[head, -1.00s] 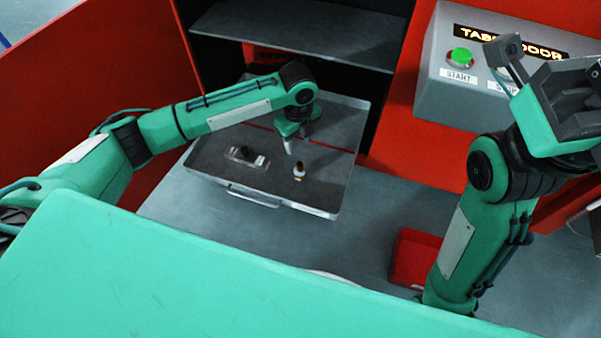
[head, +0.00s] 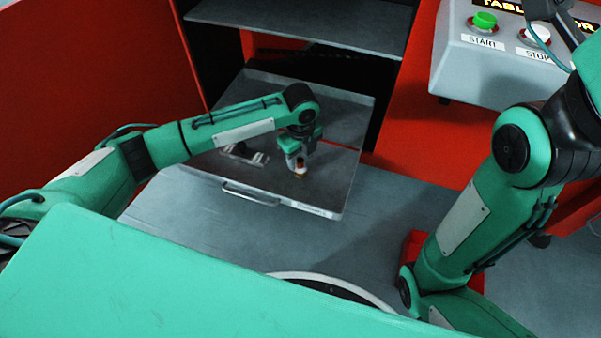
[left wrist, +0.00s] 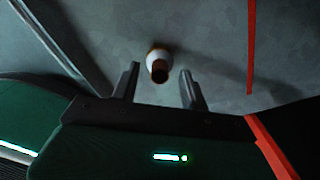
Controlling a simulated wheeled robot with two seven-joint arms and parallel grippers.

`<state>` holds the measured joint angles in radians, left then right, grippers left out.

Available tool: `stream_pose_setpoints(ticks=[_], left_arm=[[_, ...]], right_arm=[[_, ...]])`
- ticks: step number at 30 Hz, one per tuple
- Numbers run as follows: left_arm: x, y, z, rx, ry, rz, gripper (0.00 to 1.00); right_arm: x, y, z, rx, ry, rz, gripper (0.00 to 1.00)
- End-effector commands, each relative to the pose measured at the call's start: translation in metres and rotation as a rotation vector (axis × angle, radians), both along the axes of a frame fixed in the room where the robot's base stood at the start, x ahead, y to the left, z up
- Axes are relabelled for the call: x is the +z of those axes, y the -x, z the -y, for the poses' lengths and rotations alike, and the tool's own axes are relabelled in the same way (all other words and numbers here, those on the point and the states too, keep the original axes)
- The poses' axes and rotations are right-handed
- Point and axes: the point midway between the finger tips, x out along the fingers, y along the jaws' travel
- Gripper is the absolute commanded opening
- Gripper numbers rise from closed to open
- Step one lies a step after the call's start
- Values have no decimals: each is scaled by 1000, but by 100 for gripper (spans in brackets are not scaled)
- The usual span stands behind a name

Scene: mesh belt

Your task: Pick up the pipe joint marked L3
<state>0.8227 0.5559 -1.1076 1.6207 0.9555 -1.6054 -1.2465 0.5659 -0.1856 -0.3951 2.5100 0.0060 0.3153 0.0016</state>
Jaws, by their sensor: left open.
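A small pipe joint (head: 301,167), brown with a white band, stands on the grey tray (head: 225,178). I cannot read a mark on it. In the left wrist view the pipe joint (left wrist: 158,64) shows its dark round opening, just ahead of and between the two fingers. My left gripper (head: 296,162) points down at the pipe joint, open and empty; its fingers (left wrist: 160,86) are spread on either side. My right gripper (head: 556,22) is only partly in view at the top right, and its jaw state is unclear.
A shelf (head: 300,27) spans the opening above the tray. A grey button box (head: 490,70) with START and STOP stands at right.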

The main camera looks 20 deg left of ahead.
Motion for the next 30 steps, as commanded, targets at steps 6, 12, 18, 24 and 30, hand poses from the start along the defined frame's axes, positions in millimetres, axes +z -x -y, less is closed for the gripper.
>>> stream_pose_setpoints(ticks=[6, 12, 18, 24, 30], left_arm=[[-20, 0, -1, 0, -1, 1, 45], [-18, 0, -1, 0, -1, 1, 45], [-18, 0, -1, 0, -1, 0, 8], [-18, 0, -1, 0, -1, 1, 0], [-16, 0, -1, 0, -1, 1, 0]], right_arm=[[-9, 4, -2, 4, -6, 9, 36], [-6, 6, -1, 11, -15, 14, 36], [-6, 6, -1, 10, -12, 15, 36], [-7, 5, -1, 7, -10, 14, 36], [-6, 3, -1, 6, -9, 6, 36]])
